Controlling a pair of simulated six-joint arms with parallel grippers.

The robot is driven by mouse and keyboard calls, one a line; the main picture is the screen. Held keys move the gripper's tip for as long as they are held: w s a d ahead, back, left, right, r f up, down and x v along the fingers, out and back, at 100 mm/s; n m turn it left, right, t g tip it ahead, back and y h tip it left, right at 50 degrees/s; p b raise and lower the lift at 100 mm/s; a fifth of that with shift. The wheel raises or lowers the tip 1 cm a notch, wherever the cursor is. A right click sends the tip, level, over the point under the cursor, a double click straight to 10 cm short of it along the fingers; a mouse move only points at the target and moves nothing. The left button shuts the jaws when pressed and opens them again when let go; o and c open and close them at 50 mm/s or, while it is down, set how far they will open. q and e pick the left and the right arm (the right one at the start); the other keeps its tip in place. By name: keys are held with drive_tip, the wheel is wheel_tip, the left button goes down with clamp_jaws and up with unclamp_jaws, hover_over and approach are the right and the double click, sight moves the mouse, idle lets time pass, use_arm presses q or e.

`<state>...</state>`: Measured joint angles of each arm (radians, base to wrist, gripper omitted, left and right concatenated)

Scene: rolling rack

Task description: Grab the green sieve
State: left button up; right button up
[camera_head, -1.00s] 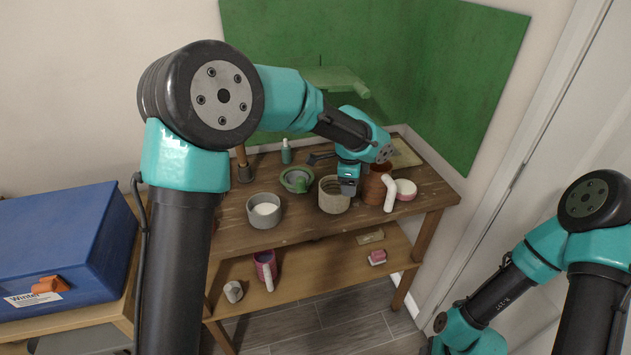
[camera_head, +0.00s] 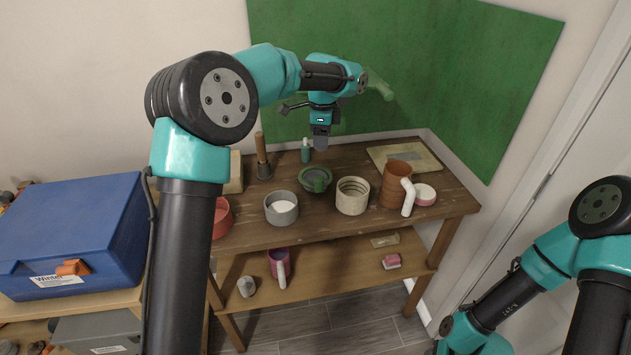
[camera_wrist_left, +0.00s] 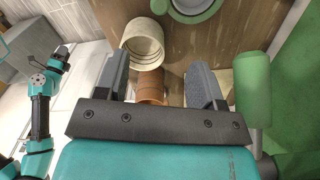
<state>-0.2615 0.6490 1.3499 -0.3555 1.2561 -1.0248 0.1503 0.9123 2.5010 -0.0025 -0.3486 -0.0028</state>
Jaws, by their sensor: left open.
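The green sieve (camera_head: 315,179) lies on the upper wooden tabletop, between a grey bowl and a beige ribbed pot. Its rounded green rim also shows at the top of the left wrist view (camera_wrist_left: 196,12), cut off by the edge. My left gripper (camera_head: 320,142) hangs above the tabletop, fingers down, and appears over the sieve or a little behind it, clear of it. In the left wrist view its two grey fingers (camera_wrist_left: 160,88) are spread apart with nothing held. My right arm is at the right of the head view, its gripper not showing.
The grey bowl (camera_head: 281,208), beige pot (camera_head: 352,196) and brown pot (camera_head: 395,184) stand near the sieve. A teal bottle (camera_head: 306,152) stands behind it. A green bar-like thing (camera_head: 378,85) is by my left wrist, before the green board (camera_head: 440,60).

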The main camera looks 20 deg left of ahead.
sight(320, 178)
use_arm(q)
wheel_tip(320, 178, down, 11)
drive_tip(key=shift+f, duration=0.2)
idle(0.4)
drive_tip(key=shift+a+f, duration=0.2)
drive_tip(key=shift+f, duration=2.35)
drive_tip(key=c, duration=1.1)
drive_tip(key=shift+c, duration=0.2)
drive_tip(key=shift+r, duration=0.1)
